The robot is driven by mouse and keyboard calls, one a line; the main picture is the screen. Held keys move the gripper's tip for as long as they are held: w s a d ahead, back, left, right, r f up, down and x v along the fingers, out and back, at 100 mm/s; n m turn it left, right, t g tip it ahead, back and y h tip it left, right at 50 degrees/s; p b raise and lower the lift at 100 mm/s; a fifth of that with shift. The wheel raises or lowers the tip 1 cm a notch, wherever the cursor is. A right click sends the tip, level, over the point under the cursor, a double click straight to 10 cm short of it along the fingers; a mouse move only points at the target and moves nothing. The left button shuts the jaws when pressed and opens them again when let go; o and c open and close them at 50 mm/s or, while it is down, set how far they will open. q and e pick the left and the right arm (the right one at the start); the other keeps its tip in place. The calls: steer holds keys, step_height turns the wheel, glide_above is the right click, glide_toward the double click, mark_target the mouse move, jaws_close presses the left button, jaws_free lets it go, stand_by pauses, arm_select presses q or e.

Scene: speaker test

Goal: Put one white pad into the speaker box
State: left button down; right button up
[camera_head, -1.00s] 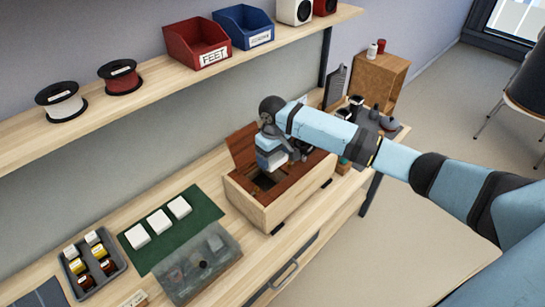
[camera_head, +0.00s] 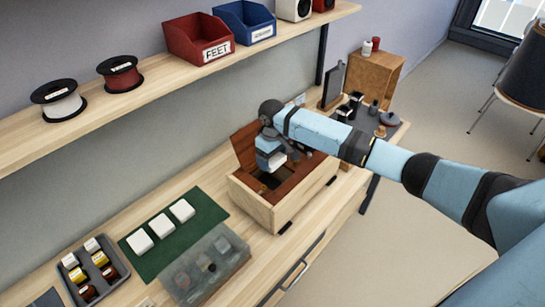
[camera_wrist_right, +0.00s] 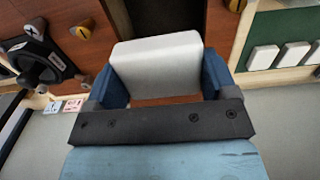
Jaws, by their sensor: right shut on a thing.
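The speaker box (camera_head: 298,207) is a light wooden box with a reddish-brown inside and a raised brown panel at its back left. My right gripper (camera_head: 274,160) is over its open top. It is shut on a white pad (camera_wrist_right: 157,62), which sits between the two blue fingers in the right wrist view (camera_wrist_right: 160,80). Brown wood of the box shows around and beyond the pad. How high the pad is above the box floor is hard to tell. Three more white pads (camera_head: 161,225) lie in a row on a green mat (camera_head: 208,203). My left gripper is not in view.
A clear-lidded grey case (camera_head: 206,268) and a tray of small jars (camera_head: 90,268) stand left of the box. A shelf above carries spools (camera_head: 59,100), a red bin (camera_head: 197,38) and a blue bin (camera_head: 243,24). A black speaker part (camera_wrist_right: 38,55) shows in the wrist view.

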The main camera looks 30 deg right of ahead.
arm_select(q)
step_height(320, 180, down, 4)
steer(key=b, duration=0.2)
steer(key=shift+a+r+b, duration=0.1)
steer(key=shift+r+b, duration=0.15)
steer(key=shift+b, duration=0.1)
arm_select(e)
step_height(320, 180, down, 3)
steer(key=shift+f, duration=0.1)
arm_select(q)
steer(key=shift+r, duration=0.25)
arm_select(e)
steer(key=shift+f, duration=0.15)
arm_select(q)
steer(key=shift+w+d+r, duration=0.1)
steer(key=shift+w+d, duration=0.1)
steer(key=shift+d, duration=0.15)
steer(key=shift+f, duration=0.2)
arm_select(e)
steer(key=shift+f, duration=2)
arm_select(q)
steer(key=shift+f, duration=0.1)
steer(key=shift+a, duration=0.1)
arm_select(e)
steer(key=o, duration=0.8)
arm_select(q)
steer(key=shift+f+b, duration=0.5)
steer(key=shift+b, duration=0.25)
arm_select(e)
step_height(320, 180, up, 14)
